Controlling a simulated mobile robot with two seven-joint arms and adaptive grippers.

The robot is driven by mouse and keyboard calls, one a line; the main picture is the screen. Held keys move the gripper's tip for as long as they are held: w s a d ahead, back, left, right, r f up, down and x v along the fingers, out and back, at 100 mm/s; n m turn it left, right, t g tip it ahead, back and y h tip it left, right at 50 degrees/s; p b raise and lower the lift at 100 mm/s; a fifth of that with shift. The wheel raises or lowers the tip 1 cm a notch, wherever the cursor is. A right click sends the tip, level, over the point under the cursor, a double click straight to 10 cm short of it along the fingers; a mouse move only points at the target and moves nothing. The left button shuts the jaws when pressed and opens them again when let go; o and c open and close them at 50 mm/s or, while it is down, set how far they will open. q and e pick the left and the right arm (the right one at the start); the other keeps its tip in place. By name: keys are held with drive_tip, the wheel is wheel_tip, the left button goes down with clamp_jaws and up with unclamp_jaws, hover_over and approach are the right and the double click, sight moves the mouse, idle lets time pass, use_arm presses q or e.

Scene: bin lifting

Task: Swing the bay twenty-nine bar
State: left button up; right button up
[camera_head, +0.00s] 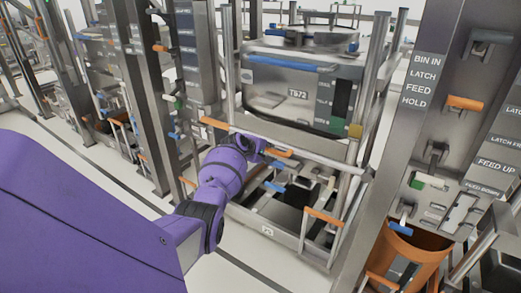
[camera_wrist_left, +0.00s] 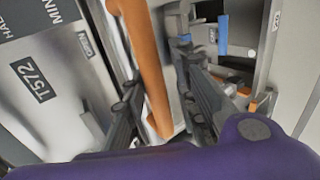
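An orange bar (camera_wrist_left: 150,65) runs down the middle of the left wrist view, between the two dark fingers of my left gripper (camera_wrist_left: 160,100). The fingers are apart, and a gap shows between the bar and the right finger. In the head view my left gripper (camera_head: 263,146) is at the front of the bay below the grey bin (camera_head: 285,88), by an orange piece (camera_head: 279,152) on the front rail. The fingers are small there and partly hidden by my purple wrist. I cannot read a bay number. My right gripper is not in view.
The bin's label reads T572 in the left wrist view (camera_wrist_left: 38,82). A steel post with a labelled panel (camera_head: 425,80) and an orange container (camera_head: 408,250) stand at the right. Steel frames (camera_head: 150,90) line the left. Pale floor (camera_head: 225,275) shows in front.

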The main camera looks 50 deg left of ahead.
use_arm(q)
drive_tip(key=v, duration=1.1)
drive_tip(key=shift+s+r, duration=0.15)
drive_tip(key=shift+s, duration=0.15)
idle(0.4)
